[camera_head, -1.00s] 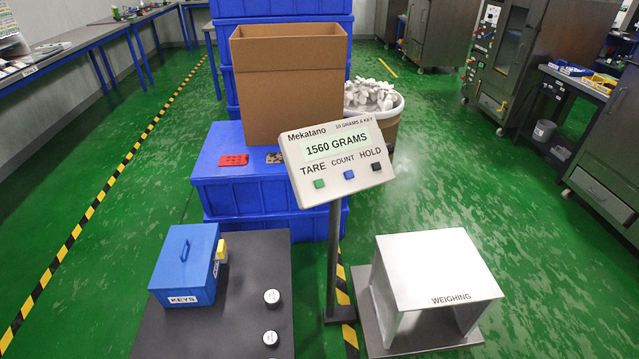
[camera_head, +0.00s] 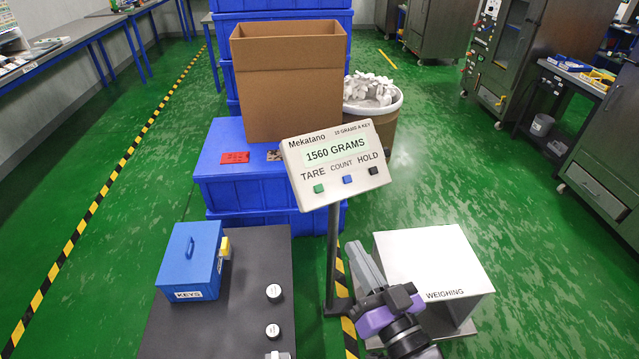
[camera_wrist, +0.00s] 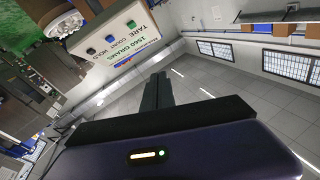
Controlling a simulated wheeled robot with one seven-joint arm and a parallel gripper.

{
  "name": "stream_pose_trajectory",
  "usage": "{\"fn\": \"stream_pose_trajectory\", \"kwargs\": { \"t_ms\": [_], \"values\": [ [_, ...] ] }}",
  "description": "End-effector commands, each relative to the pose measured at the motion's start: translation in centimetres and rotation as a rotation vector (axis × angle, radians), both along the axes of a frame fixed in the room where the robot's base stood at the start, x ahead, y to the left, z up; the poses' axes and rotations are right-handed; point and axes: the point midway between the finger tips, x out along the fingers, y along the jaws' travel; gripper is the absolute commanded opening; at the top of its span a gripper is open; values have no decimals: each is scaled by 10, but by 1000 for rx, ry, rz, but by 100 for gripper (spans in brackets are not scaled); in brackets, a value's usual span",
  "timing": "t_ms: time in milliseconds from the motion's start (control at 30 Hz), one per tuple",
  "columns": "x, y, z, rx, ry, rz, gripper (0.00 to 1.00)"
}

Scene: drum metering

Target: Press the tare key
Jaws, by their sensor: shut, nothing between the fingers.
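The scale's display panel (camera_head: 336,163) stands tilted on a dark post and reads 1560 GRAMS. In the wrist view the fingers (camera_wrist: 159,77) point ahead, apart from the panel (camera_wrist: 112,38). The green key (camera_wrist: 131,24) shows there at the upper left.
A white weighing stand (camera_head: 435,262) is right of the post, partly behind my arm. A blue KEYS box (camera_head: 190,260) stands on a dark platform (camera_head: 245,255) at left. Blue crates (camera_head: 255,183) with an open carton (camera_head: 290,85) and a bin of white pieces (camera_head: 372,100) are behind.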

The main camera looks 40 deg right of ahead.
Motion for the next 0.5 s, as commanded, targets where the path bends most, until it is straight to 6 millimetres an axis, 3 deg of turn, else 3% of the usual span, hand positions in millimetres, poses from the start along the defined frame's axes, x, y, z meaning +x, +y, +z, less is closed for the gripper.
{"fn": "stream_pose_trajectory", "kwargs": {
  "t_ms": [33,300,500],
  "values": [
    [16,-9,11,22,-21,-8,0],
    [92,-51,45,201,-93,-24,0],
    [142,-77,53,390,-107,-20,0]
  ]
}}
